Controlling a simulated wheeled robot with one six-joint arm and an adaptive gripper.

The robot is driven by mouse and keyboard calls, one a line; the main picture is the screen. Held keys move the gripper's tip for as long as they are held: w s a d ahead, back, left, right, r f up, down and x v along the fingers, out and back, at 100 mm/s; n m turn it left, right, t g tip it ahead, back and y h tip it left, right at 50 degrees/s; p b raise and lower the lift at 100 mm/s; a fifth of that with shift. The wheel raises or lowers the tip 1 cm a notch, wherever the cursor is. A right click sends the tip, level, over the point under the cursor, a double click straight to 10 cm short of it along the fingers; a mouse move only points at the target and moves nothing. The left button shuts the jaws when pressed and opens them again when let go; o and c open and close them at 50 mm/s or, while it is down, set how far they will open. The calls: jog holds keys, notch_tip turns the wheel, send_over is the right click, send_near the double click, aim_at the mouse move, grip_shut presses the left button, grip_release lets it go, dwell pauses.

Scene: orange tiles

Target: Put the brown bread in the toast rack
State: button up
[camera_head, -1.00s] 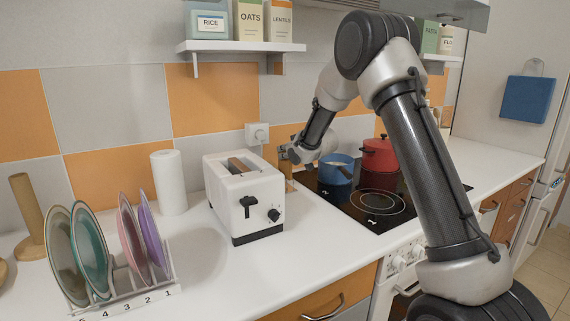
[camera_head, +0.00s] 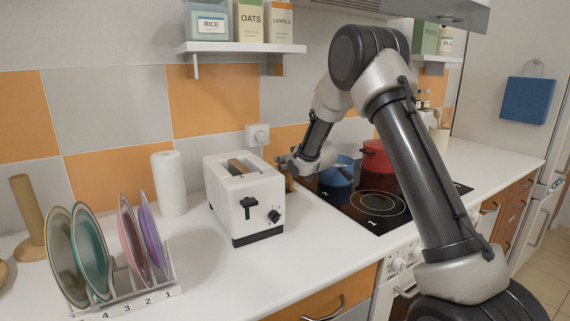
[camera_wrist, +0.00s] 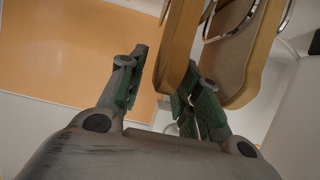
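My gripper (camera_head: 287,164) is at the back right of the white toaster (camera_head: 245,200). In the wrist view my gripper (camera_wrist: 160,80) has its green-padded fingers apart. One tan bread slice (camera_wrist: 178,45) lies between or just beyond the fingertips, with a gap to the left finger. A second tan slice (camera_wrist: 240,60) is to its right, partly behind the right finger. Thin metal wire loops beside the slices look like the toast rack (camera_wrist: 235,18). In the head view the rack is mostly hidden behind the toaster and arm. A brown slice (camera_head: 238,166) shows in the toaster slot.
The hob holds a blue pan (camera_head: 338,172) and a red pot (camera_head: 376,157). A plate rack (camera_head: 125,300) and a paper roll (camera_head: 168,185) stand left of the toaster. A wall socket (camera_head: 257,134) is behind it. The counter in front of the toaster is clear.

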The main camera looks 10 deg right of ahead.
jog(key=shift+r, duration=0.15)
jog(key=s+d+r+m+g+h, duration=0.1)
jog(key=s+d+r, duration=0.35)
jog(key=s, duration=0.55)
jog(key=s+d+r+m+g+h, duration=0.15)
jog(key=s+d+r, duration=0.3)
jog(key=s, duration=0.65)
jog(key=s+d+r+g+h, duration=0.15)
jog(key=s+d+r, duration=0.3)
jog(key=s, duration=0.55)
jog(key=s+f+g, duration=0.1)
jog(key=s+g, duration=0.1)
jog(key=s, duration=1)
jog(key=s+d+f+m+g, duration=0.1)
jog(key=s+g, duration=0.1)
jog(key=s, duration=1.1)
jog(key=shift+s+d+f+g, duration=0.2)
jog(key=shift+s+f+g, duration=0.05)
jog(key=shift+s+g, duration=0.05)
